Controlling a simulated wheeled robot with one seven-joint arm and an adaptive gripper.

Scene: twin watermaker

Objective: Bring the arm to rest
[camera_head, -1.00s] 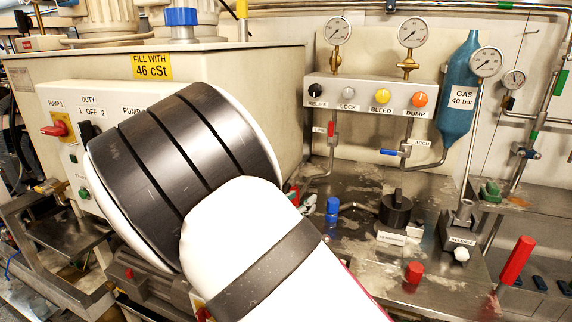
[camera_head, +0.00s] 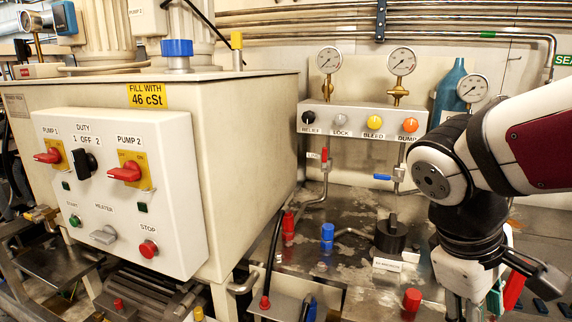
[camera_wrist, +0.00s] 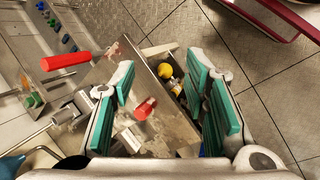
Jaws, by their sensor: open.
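My arm (camera_head: 540,140) reaches in from the right edge of the head view, bent downward at a black and white wrist. My gripper hangs at the lower right of that view, its fingertips cut off by the bottom edge. In the wrist view my gripper (camera_wrist: 170,100) is open, with green pads on both fingers and nothing held between them. Below the fingers the wrist view shows the metal bench edge with a red cap (camera_wrist: 146,108), and the tiled floor (camera_wrist: 265,95). No contact between gripper and bench shows.
A white control box (camera_head: 110,215) with red switches stands at left on a beige tank (camera_head: 240,160). A valve panel (camera_head: 360,120) with gauges stands behind the metal bench (camera_head: 330,255). A red handle (camera_wrist: 66,60) juts out near my gripper. An open drawer (camera_wrist: 172,80) holds small items.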

